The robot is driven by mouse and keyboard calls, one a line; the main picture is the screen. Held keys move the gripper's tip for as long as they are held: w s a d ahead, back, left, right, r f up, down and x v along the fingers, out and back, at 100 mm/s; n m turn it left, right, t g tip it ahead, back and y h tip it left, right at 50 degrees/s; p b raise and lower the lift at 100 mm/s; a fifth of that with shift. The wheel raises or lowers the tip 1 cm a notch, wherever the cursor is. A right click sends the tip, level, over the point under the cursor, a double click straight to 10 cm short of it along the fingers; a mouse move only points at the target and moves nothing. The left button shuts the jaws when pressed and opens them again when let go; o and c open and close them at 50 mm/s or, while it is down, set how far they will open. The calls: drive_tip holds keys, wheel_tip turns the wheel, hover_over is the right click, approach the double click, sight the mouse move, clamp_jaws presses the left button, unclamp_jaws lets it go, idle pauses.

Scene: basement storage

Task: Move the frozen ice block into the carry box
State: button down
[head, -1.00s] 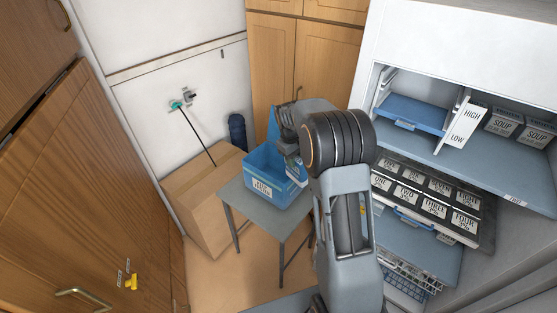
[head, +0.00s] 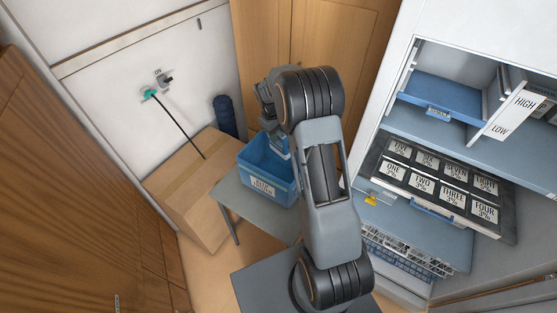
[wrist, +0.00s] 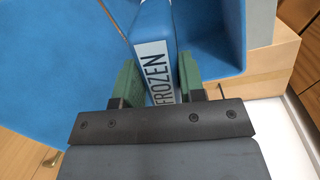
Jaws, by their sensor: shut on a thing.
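The frozen ice block (wrist: 155,45) is blue with a white label reading FROZEN. My gripper (wrist: 158,75) is shut on it, with one green finger on each side. The blue carry box (head: 265,188) stands open on a small grey table. In the head view my gripper (head: 277,142) is over the box opening with the block below it. Blue box walls (wrist: 60,60) surround the block in the wrist view. I cannot tell whether the block touches the box floor.
A cardboard box (head: 187,190) stands left of the grey table (head: 240,205). A dark blue cylinder (head: 224,115) is behind it. At right is an open cabinet with a blue drawer (head: 437,95) and a tray of labelled black packs (head: 440,185). Wooden cupboards close in the left.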

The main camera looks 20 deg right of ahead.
drive_tip(key=shift+f+b, duration=1.55)
drive_tip(key=shift+f, duration=1.05)
drive_tip(key=c, duration=0.6)
unclamp_jaws()
drive_tip(key=shift+s, duration=0.1)
drive_tip(key=shift+a, duration=0.1)
drive_tip(key=r, duration=0.4)
drive_tip(key=a+r+b, duration=0.1)
drive_tip(key=r, duration=0.4)
drive_tip(key=a+r+b, duration=0.1)
drive_tip(key=r, duration=0.3)
drive_tip(key=shift+w+a+r, duration=0.1)
drive_tip(key=shift+w+r, duration=0.25)
